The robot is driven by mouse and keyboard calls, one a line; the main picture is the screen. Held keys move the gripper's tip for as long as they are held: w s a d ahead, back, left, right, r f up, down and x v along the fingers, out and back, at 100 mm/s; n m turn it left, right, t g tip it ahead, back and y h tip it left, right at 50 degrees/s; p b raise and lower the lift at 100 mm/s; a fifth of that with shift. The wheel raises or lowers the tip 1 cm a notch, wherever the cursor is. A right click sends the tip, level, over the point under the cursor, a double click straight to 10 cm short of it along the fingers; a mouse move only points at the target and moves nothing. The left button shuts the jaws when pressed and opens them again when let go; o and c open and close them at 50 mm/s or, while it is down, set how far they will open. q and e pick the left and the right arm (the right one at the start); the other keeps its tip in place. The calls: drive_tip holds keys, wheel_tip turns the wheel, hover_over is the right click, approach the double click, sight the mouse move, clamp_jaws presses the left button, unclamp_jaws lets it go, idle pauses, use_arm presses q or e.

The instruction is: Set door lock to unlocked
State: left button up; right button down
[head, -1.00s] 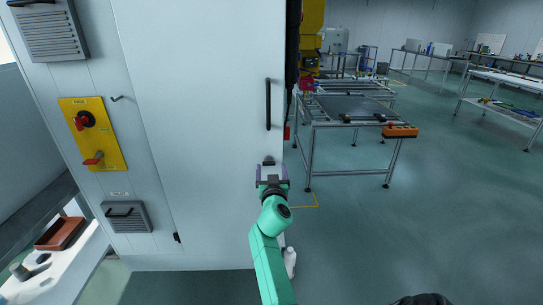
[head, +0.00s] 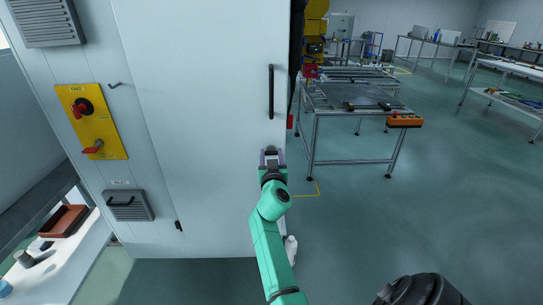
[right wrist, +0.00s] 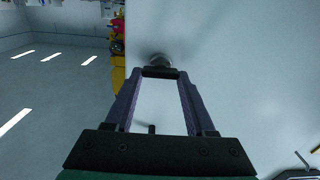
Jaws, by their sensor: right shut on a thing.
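The door lock is a small dark knob (head: 270,149) low on the right edge of the pale cabinet door (head: 215,100), below the long black door handle (head: 271,92). My right gripper (head: 270,156) reaches up to it from below. In the right wrist view, the gripper (right wrist: 160,75) has its fingers angled in to a dark piece at their tips, with the round grey lock base (right wrist: 158,60) just beyond on the door. It is shut on the knob. The fingers hide part of the knob, so I cannot read its setting. My left gripper is not in view.
A yellow plate (head: 92,122) with a red rotary switch and a red lever is on the cabinet's left part. Vents (head: 125,204) are below and above it. A metal table (head: 350,100) stands to the right. A white bottle (head: 291,248) is near the cabinet's foot.

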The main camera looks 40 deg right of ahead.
drive_tip(key=n+b, duration=0.1)
drive_tip(key=n, duration=0.3)
drive_tip(key=shift+f, duration=0.15)
drive_tip(key=n, duration=0.4)
drive_tip(key=shift+w+a, duration=0.1)
drive_tip(key=n, duration=0.5)
drive_tip(key=n+p, duration=0.1)
drive_tip(key=n, duration=0.3)
drive_tip(key=shift+n, duration=0.4)
drive_tip(key=shift+c, duration=1.4)
unclamp_jaws()
drive_tip(key=shift+o, duration=0.2)
drive_tip(key=shift+w+f, duration=0.1)
